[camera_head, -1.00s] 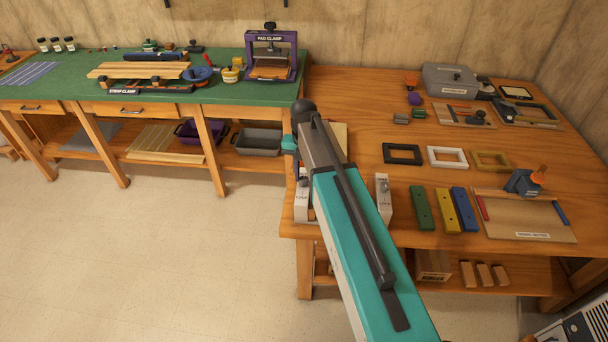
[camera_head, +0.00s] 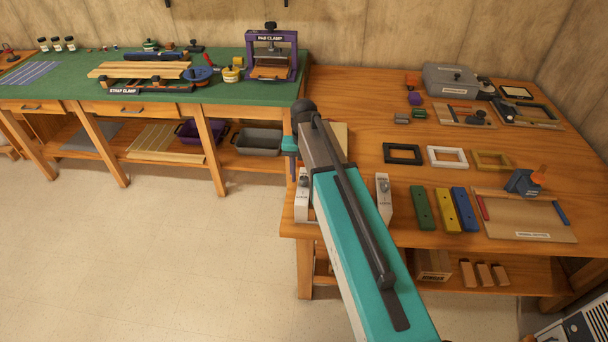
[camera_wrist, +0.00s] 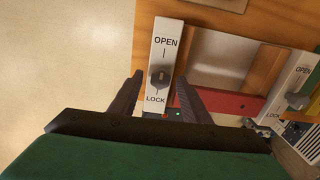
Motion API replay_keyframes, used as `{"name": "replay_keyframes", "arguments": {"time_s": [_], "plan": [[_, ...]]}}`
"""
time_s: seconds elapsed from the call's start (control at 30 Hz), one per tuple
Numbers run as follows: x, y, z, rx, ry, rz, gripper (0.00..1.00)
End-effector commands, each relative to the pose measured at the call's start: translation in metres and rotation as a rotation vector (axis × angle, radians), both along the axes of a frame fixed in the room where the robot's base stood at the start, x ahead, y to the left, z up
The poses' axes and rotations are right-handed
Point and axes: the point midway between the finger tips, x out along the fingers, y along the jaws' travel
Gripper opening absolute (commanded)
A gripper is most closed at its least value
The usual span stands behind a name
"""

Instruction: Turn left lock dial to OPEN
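The left lock plate (camera_wrist: 167,45) is white, marked OPEN at the top and LOCK at the bottom in the wrist view. Its dark dial (camera_wrist: 160,76) sits between the two words; its exact pointing is hard to tell. My gripper (camera_wrist: 161,84) is open, with one finger on each side of the plate's lower half and dial, and gaps show between the fingers and the dial. In the head view the left lock plate (camera_head: 303,208) is partly hidden by my arm.
A second OPEN/LOCK plate (camera_wrist: 293,88) with a dial stands to the right, also seen in the head view (camera_head: 384,196). A red bar (camera_wrist: 232,103) lies between the plates. Green, yellow and blue blocks (camera_head: 444,209) lie right on the wooden bench (camera_head: 360,115).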

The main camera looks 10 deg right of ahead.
Motion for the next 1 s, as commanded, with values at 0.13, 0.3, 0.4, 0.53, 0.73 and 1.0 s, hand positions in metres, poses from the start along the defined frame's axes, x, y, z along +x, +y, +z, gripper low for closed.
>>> {"name": "replay_keyframes", "arguments": {"time_s": [0.13,0.3,0.4,0.53,0.73,1.0], "plan": [[0.0,-0.001,0.0,0.0,-0.001,-0.001,0.43],[0.001,-0.001,0.002,-0.001,-0.002,-0.002,0.43],[0.001,-0.001,0.006,-0.001,-0.002,-0.002,0.43],[0.001,-0.001,0.014,-0.001,-0.003,-0.002,0.43],[0.001,-0.001,0.035,-0.001,-0.004,-0.002,0.43],[0.001,-0.001,0.066,-0.001,-0.003,-0.002,0.43]]}}
